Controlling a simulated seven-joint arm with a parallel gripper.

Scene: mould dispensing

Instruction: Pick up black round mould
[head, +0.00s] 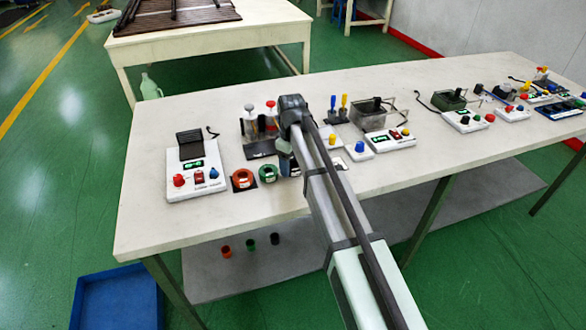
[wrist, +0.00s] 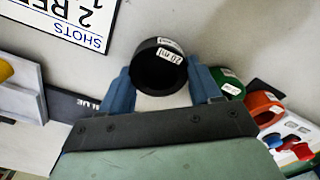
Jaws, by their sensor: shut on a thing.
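The black round mould (wrist: 158,68) sits between the two blue fingers of my gripper (wrist: 160,85) in the wrist view. It is a short open cylinder with a white label on its rim, and the fingers close on its two sides. In the head view my arm covers the mould, and my gripper (head: 287,165) shows only in part, low over the table beside the green mould. I cannot tell whether the black mould touches the table.
The green mould (head: 268,174) and orange mould (head: 243,180) stand just left of my gripper. A white device (head: 207,187) with knobs is further left. The table's front strip (head: 180,225) is clear.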

